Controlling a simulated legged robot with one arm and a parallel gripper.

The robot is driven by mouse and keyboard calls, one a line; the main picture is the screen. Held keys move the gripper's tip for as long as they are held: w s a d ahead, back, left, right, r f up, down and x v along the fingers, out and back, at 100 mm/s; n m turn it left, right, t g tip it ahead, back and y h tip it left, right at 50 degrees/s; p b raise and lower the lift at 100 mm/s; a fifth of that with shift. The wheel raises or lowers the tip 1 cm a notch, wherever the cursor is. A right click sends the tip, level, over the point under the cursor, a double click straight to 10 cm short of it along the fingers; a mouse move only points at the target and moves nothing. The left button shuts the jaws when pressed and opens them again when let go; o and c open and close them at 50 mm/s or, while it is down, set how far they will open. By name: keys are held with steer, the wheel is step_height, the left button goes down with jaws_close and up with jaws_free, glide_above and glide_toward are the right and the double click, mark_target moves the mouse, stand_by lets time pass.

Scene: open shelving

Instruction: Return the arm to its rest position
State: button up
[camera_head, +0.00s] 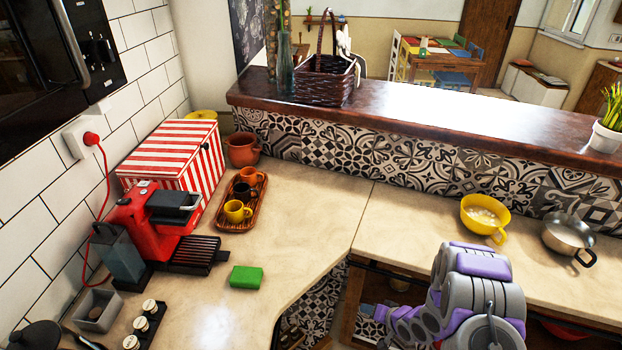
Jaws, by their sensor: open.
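My grey and purple arm shows at the lower right of the head view, bent in front of the right-hand counter (400,225). Its upper part overlaps the counter's front edge, and a lower part reaches left beside the open shelf below. I cannot pick out the jaws of my gripper among these parts. Nothing held by the arm can be seen.
A yellow bowl (485,217) and a metal pan (568,236) stand close behind the arm. A green sponge (246,277), a red coffee machine (160,225) and a cup tray (226,225) are on the left counter. The right counter's left part is clear.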

steer(key=d+r+n+g+h, duration=0.1)
steer(key=d+r+h, duration=0.25)
steer(key=r, duration=0.35)
steer(key=d+r+g+h, duration=0.1)
steer(key=d+r+h, duration=0.1)
steer(key=d+r, duration=0.4)
steer(key=s+r+g+h, duration=0.25)
steer(key=s+r, duration=0.35)
steer(key=r, duration=0.7)
steer(key=s+a+r+g+y, duration=0.1)
steer(key=s+a+r, duration=0.4)
steer(key=s, duration=0.5)
steer(key=s+a+r+n+g+y, duration=0.1)
steer(key=s+a+r, duration=0.4)
steer(key=s, duration=0.6)
steer(key=s+a+r+n+g, duration=0.1)
steer(key=s+a+r+g, duration=0.2)
steer(key=s, duration=0.8)
step_height(320, 180, up, 3)
steer(key=a, duration=0.2)
steer(key=shift+a+y, duration=0.4)
